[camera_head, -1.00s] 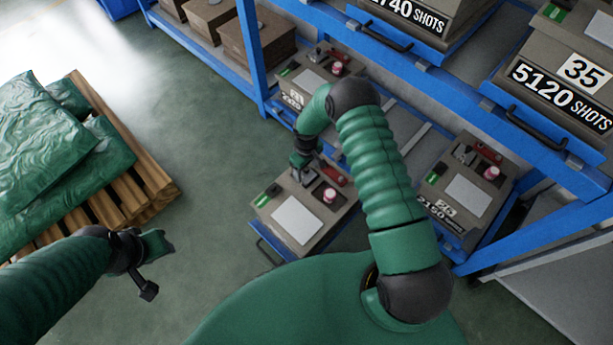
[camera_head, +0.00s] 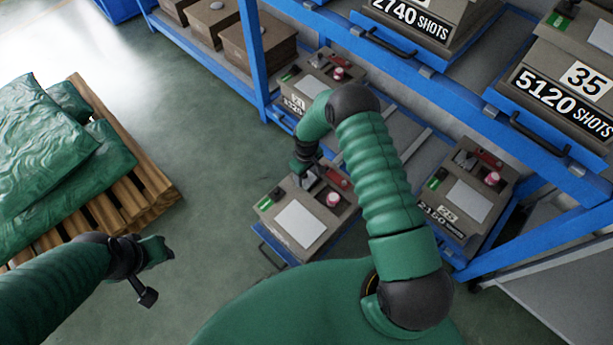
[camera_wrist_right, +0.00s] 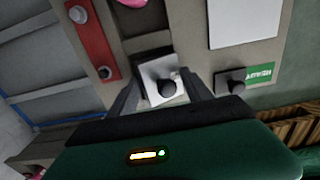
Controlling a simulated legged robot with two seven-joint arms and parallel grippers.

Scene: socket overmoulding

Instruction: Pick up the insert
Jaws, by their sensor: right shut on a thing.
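In the head view my right gripper (camera_head: 304,165) is over the back edge of a beige mould box (camera_head: 266,228), and the insert is small and partly hidden there. I cannot tell whether it is clear of the box. My left gripper (camera_head: 157,250) hangs over the floor at left, away from the boxes; its jaws are unclear.
The mould box has a white sheet (camera_head: 299,225), a red clamp (camera_head: 338,178) and a pink-white knob (camera_head: 333,198) on top. Blue racking (camera_head: 440,90) holds more boxes, including one marked 5120 shots (camera_head: 560,105). Green sacks (camera_head: 45,140) lie on a pallet. Floor between is clear.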

